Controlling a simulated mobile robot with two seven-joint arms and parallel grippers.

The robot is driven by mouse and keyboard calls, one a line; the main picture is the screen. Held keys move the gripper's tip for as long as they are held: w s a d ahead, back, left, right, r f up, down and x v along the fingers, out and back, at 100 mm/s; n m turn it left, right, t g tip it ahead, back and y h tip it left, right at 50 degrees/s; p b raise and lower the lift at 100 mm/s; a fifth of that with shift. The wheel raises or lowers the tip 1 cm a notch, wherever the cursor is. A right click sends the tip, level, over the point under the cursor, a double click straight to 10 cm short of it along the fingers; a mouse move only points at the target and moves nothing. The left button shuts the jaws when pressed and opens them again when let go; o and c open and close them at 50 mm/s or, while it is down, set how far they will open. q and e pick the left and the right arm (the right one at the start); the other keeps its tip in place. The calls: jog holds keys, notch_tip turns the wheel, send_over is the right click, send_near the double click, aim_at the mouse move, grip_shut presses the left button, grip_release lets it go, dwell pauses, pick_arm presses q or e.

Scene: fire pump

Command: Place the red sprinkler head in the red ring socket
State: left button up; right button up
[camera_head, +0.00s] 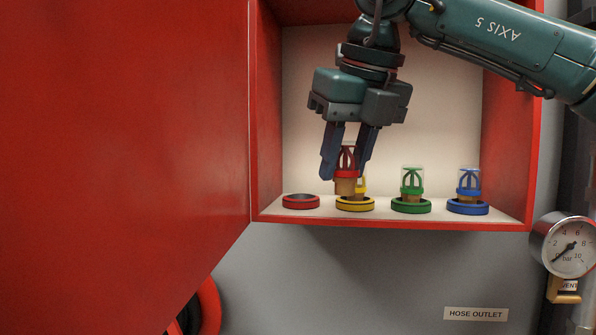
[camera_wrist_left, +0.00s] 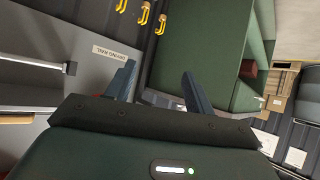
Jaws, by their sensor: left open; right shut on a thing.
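My right gripper (camera_head: 347,165) is shut on the red sprinkler head (camera_head: 346,172), between its blue fingertips inside the red cabinet. The head is held upright in front of the yellow sprinkler head (camera_head: 362,187), which it partly hides. The red ring socket (camera_head: 301,202) lies on the shelf to the left and is empty. The held head is to the right of this socket and higher in the picture. My left gripper (camera_wrist_left: 160,82) shows in the left wrist view, with its two fingers apart and nothing between them.
The yellow ring (camera_head: 355,204), green ring (camera_head: 411,206) and blue ring (camera_head: 468,208) stand in a row. A green head (camera_head: 411,183) and a blue head (camera_head: 468,185) sit in theirs. The open red door (camera_head: 120,130) fills the left. A pressure gauge (camera_head: 566,246) hangs at the right.

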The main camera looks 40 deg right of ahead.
jog(key=w+d+p, duration=0.1)
jog(key=w, duration=0.2)
jog(key=w+d+p, duration=0.1)
jog(key=w, duration=0.3)
jog(key=w+d+p, duration=0.1)
jog(key=w, duration=0.3)
jog(key=shift+w+p, duration=0.15)
jog(key=shift+p, duration=0.2)
jog(key=shift+w+d+f, duration=0.1)
jog(key=shift+w+f, duration=0.05)
jog(key=shift+w, duration=0.15)
notch_tip(320, 180, down, 3)
jog(key=shift+f+p, duration=0.1)
jog(key=shift+p, duration=0.25)
pick_arm(q)
jog(key=shift+s+a+r+g+y, duration=0.1)
jog(key=shift+a+r+g+y, duration=0.1)
jog(key=shift+a, duration=0.2)
jog(key=shift+s+a+r+g+y, duration=0.1)
jog(key=shift+a+r+g+y, duration=0.1)
jog(key=shift+a, duration=0.15)
jog(key=shift+f, duration=0.1)
